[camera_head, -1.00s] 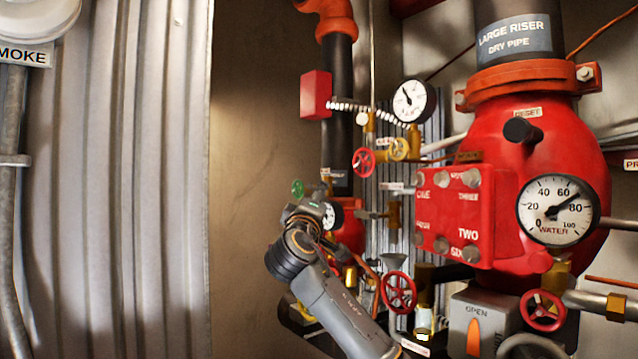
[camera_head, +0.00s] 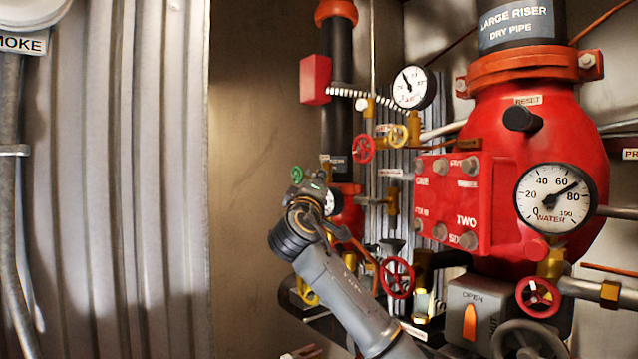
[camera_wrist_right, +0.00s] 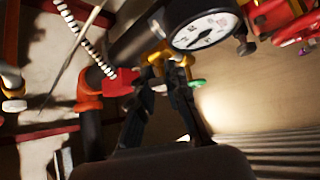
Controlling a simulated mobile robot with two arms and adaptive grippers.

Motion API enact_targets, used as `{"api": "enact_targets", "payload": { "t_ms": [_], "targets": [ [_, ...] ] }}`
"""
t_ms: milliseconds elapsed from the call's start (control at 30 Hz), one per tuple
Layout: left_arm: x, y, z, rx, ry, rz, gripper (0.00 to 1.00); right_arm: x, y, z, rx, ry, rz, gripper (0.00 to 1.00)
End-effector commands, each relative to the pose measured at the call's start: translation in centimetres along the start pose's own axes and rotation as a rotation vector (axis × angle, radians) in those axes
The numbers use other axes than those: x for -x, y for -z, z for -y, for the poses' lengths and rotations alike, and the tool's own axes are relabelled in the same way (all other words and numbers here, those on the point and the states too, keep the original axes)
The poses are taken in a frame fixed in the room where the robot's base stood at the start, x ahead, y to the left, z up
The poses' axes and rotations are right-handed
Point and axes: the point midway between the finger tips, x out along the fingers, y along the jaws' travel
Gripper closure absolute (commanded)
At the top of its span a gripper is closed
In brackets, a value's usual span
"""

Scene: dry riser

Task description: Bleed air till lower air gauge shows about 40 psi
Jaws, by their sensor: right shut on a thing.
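The lower air gauge (camera_head: 331,203) is a small white dial, partly hidden behind my right gripper in the head view. It shows larger in the right wrist view (camera_wrist_right: 205,28), tilted and blurred, so I cannot read its value. My right gripper (camera_head: 306,198) is beside it on the piping. In the wrist view its dark fingers (camera_wrist_right: 168,75) are closed around a yellow fitting (camera_wrist_right: 156,58) just below the gauge. A green handle (camera_head: 297,174) sits at the gripper's upper left; it also shows beside one finger in the wrist view (camera_wrist_right: 197,83). My left gripper is out of view.
An upper gauge (camera_head: 413,88) and a water gauge (camera_head: 555,199), needle between 60 and 80, sit to the right. Red handwheels (camera_head: 397,278), a large red valve body (camera_head: 490,130) and thin pipes crowd the right side.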

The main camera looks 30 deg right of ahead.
Motion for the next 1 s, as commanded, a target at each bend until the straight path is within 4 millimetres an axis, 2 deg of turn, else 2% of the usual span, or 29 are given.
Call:
{"api": "enact_targets", "payload": {
  "t_ms": [700, 1000],
  "targets": [
    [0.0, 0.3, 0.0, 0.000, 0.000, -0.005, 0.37, -0.2, 0.4, -1.5, 0.299, 0.305, -0.002, 1.00],
    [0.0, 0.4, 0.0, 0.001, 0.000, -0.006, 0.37, -0.3, 0.4, -1.8, 0.378, 0.381, -0.001, 1.00]
  ]
}}
